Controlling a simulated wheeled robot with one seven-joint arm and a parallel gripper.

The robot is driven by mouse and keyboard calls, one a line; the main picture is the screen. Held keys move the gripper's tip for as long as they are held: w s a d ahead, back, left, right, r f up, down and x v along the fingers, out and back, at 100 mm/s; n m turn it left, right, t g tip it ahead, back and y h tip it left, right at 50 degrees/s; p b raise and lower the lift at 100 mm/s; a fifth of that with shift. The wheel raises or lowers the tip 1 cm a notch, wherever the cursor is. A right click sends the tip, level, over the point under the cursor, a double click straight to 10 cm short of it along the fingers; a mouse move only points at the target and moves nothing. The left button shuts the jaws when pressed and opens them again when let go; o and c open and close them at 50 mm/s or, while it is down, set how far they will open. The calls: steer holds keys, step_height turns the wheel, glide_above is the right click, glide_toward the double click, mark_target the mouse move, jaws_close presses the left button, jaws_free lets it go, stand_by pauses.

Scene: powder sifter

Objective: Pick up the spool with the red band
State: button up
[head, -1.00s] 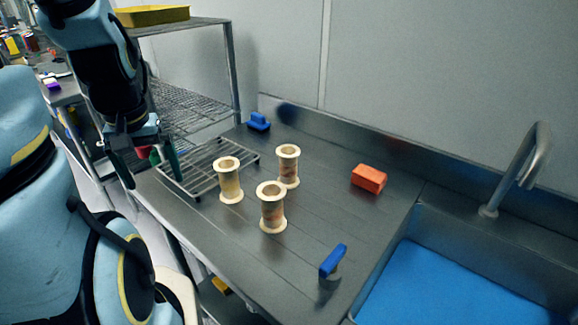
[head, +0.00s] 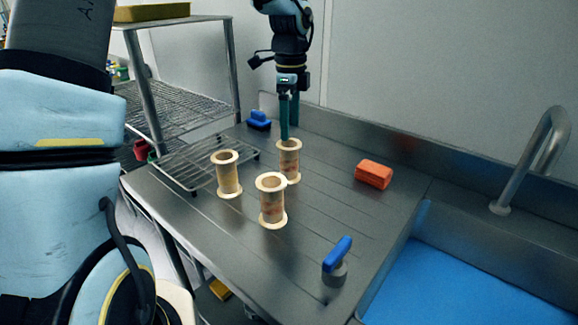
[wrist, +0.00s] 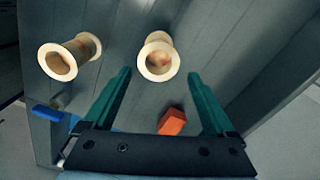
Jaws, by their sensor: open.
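Three pale wooden spools stand upright on the steel counter. The back spool (head: 290,163) and the front spool (head: 272,204) show reddish-brown marks on their tan middles. The left spool (head: 228,176) looks yellower. I cannot clearly tell which one carries a red band. My gripper (head: 289,130) is open and points down, its green fingertips at the top of the back spool in the head view. In the wrist view, what seems to be the back spool (wrist: 158,57) lies ahead between the fingertips, with nothing held. Another spool (wrist: 70,57), likely the front one, is to the left.
An orange block (head: 374,174) lies right of the spools. A blue-handled tool (head: 337,258) is near the front, and a blue brush (head: 259,120) is at the back. A wire rack (head: 190,165) is at left, the sink (head: 480,275) at right.

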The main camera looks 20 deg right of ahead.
mark_target(290, 143)
step_height(290, 143, down, 5)
steer(key=shift+f+p, duration=0.1)
steer(key=shift+p, duration=0.4)
steer(key=shift+a+f+p, duration=0.15)
steer(key=shift+f+p, duration=0.85)
steer(key=shift+f, duration=1.65)
steer(key=c, duration=1.3)
steer(key=shift+r, duration=0.1)
